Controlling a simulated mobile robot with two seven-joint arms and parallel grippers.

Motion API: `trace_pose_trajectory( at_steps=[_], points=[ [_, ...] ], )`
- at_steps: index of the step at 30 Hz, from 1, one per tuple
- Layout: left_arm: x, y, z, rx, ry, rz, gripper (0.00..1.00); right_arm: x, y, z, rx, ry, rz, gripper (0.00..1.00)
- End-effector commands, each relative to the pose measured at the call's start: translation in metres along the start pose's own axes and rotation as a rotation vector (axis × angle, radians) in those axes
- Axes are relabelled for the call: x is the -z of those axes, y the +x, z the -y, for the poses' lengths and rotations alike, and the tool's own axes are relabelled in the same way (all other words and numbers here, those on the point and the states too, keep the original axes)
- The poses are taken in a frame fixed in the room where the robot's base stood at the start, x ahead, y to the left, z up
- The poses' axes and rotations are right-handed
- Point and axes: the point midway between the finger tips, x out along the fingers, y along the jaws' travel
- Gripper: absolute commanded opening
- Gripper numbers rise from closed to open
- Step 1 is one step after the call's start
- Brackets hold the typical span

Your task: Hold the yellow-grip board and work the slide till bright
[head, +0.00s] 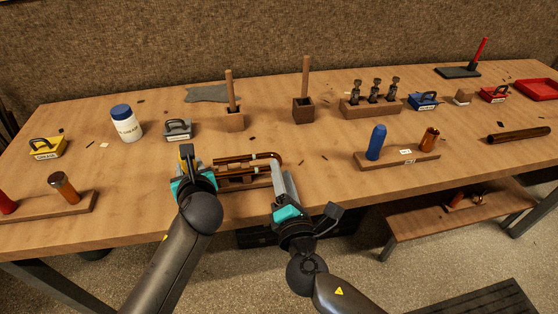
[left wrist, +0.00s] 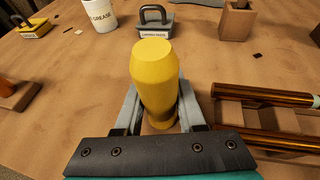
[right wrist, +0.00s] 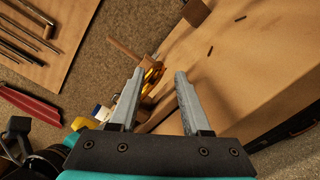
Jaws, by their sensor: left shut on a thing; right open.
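The yellow grip (left wrist: 153,85) stands upright between the fingers of my left gripper (left wrist: 155,110), which is shut on it. In the head view my left gripper (head: 188,165) covers most of the grip. The wooden board (head: 258,182) lies just right of it. The slide (head: 240,160), brown-bronze tubes with pale bands and a bend at the right end, rests on the board. Its tubes also show at right in the left wrist view (left wrist: 265,95). My right gripper (head: 284,182) is open and empty near the board's right end; its spread fingers show in the right wrist view (right wrist: 157,100).
Behind stand a grease tub (head: 126,122), a grey-handled block (head: 178,130) and two wooden holders with sticks (head: 234,120) (head: 303,108). A board (head: 415,156) with a blue post (head: 376,142) is at right. Bare table lies between it and the slide.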

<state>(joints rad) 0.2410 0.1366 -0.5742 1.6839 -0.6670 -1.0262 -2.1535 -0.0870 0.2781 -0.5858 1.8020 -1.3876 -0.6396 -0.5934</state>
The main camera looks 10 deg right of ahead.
Motion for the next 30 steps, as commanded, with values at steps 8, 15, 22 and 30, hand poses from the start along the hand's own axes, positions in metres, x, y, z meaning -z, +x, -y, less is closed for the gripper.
trace_pose_trajectory(
  at_steps=[8,15,22,30],
  points=[
    [-0.002,0.0,0.001,0.002,-0.003,0.004,0.0,-0.001,0.036,0.0,0.0,0.0,0.001,0.48],
    [-0.002,0.0,0.001,0.002,-0.003,0.003,0.0,0.0,0.044,0.0,0.001,0.001,0.0,0.48],
    [-0.002,0.0,0.001,0.002,-0.003,0.004,0.0,0.0,0.044,0.0,0.001,0.001,0.0,0.44],
    [-0.002,0.0,0.001,0.002,-0.004,0.004,0.0,0.0,0.044,0.0,0.001,0.001,0.0,0.14]
  ],
)
